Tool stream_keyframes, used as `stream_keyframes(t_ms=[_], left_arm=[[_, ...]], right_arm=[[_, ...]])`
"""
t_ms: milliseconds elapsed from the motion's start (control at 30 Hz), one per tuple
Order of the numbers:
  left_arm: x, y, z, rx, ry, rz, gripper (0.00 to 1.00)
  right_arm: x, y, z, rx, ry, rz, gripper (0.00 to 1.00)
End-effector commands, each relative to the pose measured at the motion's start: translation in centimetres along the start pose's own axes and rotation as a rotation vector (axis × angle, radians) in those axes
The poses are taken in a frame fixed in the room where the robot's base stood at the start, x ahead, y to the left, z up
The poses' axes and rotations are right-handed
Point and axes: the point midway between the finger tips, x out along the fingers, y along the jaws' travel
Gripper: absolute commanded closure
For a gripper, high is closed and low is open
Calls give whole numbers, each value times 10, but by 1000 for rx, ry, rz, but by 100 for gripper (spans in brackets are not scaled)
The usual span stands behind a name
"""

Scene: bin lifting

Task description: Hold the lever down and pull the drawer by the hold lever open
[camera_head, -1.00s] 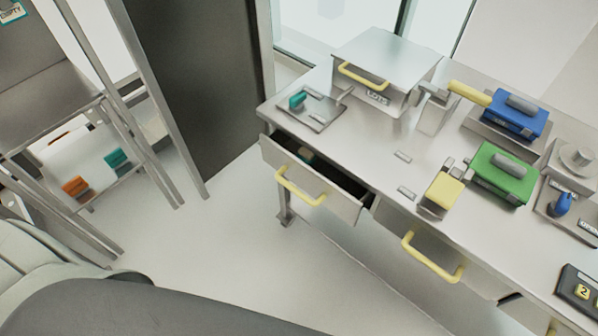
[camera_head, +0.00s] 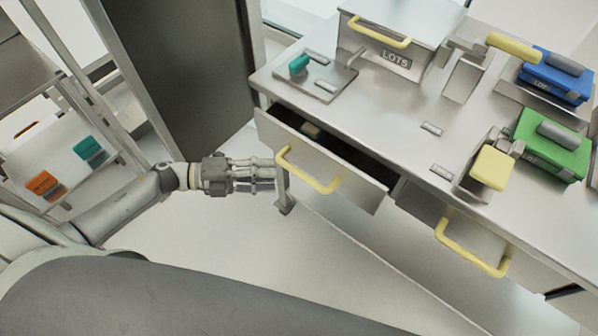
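A yellow-padded lever (camera_head: 492,167) stands on a small metal block at the bench's front edge, beside the green box (camera_head: 553,143). Below it is a drawer with a yellow handle (camera_head: 470,247); its front looks close to the bench. Another drawer (camera_head: 330,172) at the bench's left end stands partly open, with its own yellow handle (camera_head: 306,170). My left gripper (camera_head: 274,173) is just left of that handle, pointing right. Its fingers look spread and hold nothing visible; whether it touches the handle I cannot tell. My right gripper is out of view.
A second yellow-tipped lever (camera_head: 513,46) stands farther back by the blue box (camera_head: 557,75). A LOTS box (camera_head: 392,48) and a plate with a teal knob (camera_head: 299,64) sit on the bench. A shelf rack (camera_head: 105,130) is at left. Floor before the bench is clear.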

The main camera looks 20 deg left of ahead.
Motion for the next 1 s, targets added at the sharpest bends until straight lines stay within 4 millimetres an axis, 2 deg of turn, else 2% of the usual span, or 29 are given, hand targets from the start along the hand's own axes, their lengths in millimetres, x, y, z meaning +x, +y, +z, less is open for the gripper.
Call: stream_keyframes(t_ms=[200,400,567,833,867,1000], left_arm=[[44,-3,1,-2,-2,-6,63],[73,-2,1,-4,-4,-4,63],[84,-1,2,-4,-5,-2,63],[85,0,2,-4,-5,-1,63],[85,0,2,-4,-5,-1,64],[85,0,2,-4,-5,-1,82]], right_arm=[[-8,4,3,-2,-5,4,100],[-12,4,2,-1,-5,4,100],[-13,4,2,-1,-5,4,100],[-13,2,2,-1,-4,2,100],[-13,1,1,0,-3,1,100],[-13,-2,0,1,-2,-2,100]])
